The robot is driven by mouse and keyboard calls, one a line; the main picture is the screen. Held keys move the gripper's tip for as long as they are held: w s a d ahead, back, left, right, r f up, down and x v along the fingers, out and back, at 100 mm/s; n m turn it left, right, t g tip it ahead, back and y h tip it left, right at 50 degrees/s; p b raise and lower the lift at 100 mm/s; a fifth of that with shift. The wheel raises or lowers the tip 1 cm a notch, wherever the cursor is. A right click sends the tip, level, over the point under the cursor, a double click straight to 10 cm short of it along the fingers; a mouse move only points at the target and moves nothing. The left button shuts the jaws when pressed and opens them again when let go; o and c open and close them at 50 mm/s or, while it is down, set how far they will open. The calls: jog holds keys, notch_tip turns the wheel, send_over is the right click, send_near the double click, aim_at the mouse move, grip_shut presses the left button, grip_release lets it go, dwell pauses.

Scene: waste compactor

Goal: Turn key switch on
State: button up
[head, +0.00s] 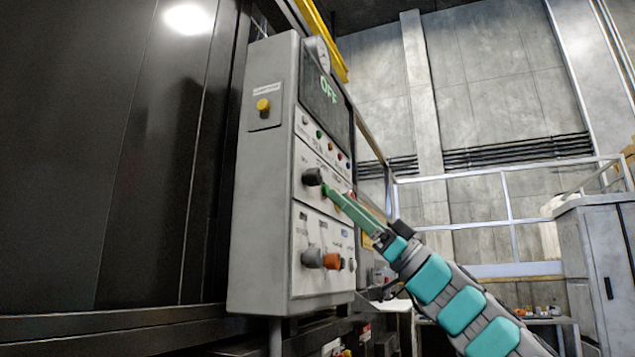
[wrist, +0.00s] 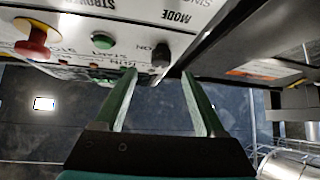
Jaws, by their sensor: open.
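The grey control panel (head: 265,190) stands at the left and its screen reads OFF. A black knob (head: 312,177) sticks out of its middle section; I cannot tell for sure if it is the key switch. My gripper (head: 328,190) reaches the panel from the right, its green fingertips close beside that knob. A dark knob (wrist: 160,56) by the word ON lies just beyond the gap, between the fingertip lines. Contact cannot be told.
The wrist view shows a green button (wrist: 101,40) and a red button (wrist: 34,42). A yellow button (head: 263,105) is on the panel's side. A railing (head: 508,205) stands behind.

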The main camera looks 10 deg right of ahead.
aim_at(320, 181)
jog(key=p+x, duration=0.2)
jog(key=x, duration=0.4)
jog(key=shift+a+r, duration=0.1)
jog(key=shift+a, duration=0.05)
grip_shut()
dwell(0.4)
